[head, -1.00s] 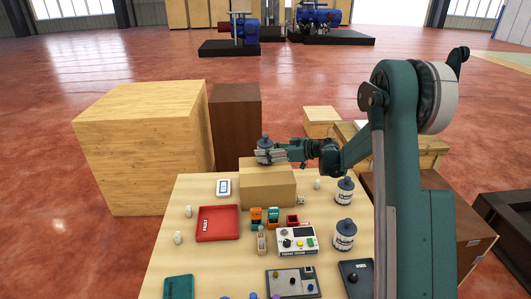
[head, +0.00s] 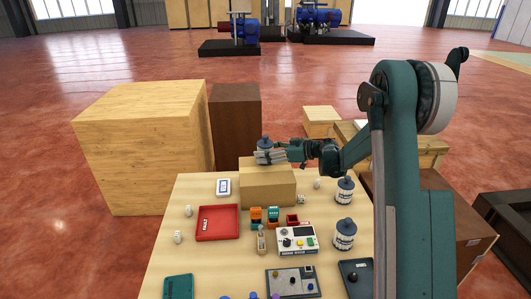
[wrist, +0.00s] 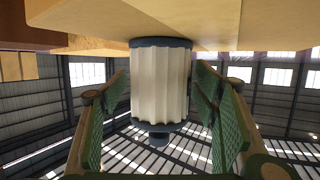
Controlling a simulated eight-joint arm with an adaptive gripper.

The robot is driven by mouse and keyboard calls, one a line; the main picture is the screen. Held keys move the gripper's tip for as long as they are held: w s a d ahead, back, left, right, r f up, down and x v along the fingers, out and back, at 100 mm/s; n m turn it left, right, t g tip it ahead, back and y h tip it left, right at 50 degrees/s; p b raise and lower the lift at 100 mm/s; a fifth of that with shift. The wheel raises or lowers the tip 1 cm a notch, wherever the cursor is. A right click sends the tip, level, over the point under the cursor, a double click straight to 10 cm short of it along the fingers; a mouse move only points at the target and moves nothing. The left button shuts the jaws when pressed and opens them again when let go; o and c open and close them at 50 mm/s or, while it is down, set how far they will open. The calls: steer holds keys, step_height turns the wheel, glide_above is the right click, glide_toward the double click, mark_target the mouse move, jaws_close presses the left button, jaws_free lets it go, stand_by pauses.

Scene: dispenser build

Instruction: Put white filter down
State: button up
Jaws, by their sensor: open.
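The white filter (wrist: 160,82) is a pleated white cylinder with dark blue end caps. In the wrist view, which looks upside down, one cap meets a flat tan surface and the filter looks upright on it. In the head view the filter's dark cap (head: 264,141) shows above my gripper (head: 270,157), over the tan box (head: 268,188) at the back of the table. My gripper's green-padded fingers (wrist: 165,125) are open on both sides of the filter, with visible gaps. The fingers hide most of the filter's body in the head view.
Two labelled white canisters with dark caps (head: 345,191) (head: 344,234) stand on the table (head: 158,262) at right. A red tray (head: 217,223), small orange and teal holders (head: 264,216) and a button panel (head: 297,240) lie in front of the box. A large wooden crate (head: 145,150) stands left.

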steer(key=shift+r, duration=0.1)
steer(key=shift+d+r, duration=0.1)
steer(key=v, duration=1.2)
steer(key=shift+s, duration=0.1)
stand_by(0.4)
